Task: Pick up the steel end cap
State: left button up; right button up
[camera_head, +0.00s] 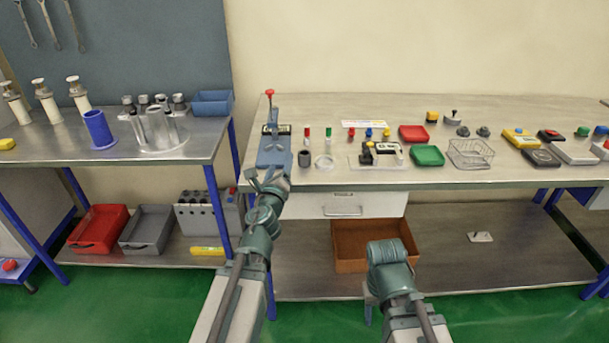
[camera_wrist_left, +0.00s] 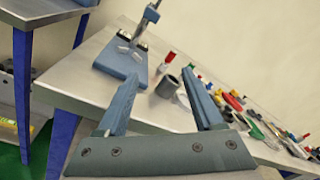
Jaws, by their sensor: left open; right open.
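I cannot tell for sure which small part is the steel end cap. A dark grey hollow cylinder (camera_head: 305,159) stands near the front left of the middle bench, and it also shows in the left wrist view (camera_wrist_left: 166,87). A pale ring (camera_head: 324,162) lies right of it. My left gripper (camera_head: 268,180) is open and empty at the bench's front edge, in front of a blue press (camera_head: 273,152). In the left wrist view the press stands beyond the left finger and the cylinder between the fingertips. My right gripper (camera_head: 371,298) is open, low in front of the bench.
The middle bench (camera_head: 400,178) carries red and green trays (camera_head: 427,155), a wire basket (camera_head: 470,153) and several small parts. A left bench (camera_head: 60,145) holds a blue cylinder (camera_head: 98,130) and metal cylinders. A brown box (camera_head: 350,262) sits on the lower shelf.

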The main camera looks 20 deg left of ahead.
aim_at(306, 153)
pick_arm(q)
notch_tip(306, 153, down, 4)
jog(key=d+m+h+b, duration=0.25)
jog(key=m+h, duration=0.35)
jog(key=m, duration=0.5)
jog(key=w, duration=0.4)
jog(key=w+d, duration=0.1)
jog(key=w, duration=0.8)
jog(key=shift+d+r, duration=0.25)
jog(key=shift+s, duration=0.15)
grip_shut()
pick_arm(e)
notch_tip(306, 153, down, 4)
jog(key=shift+r, duration=0.15)
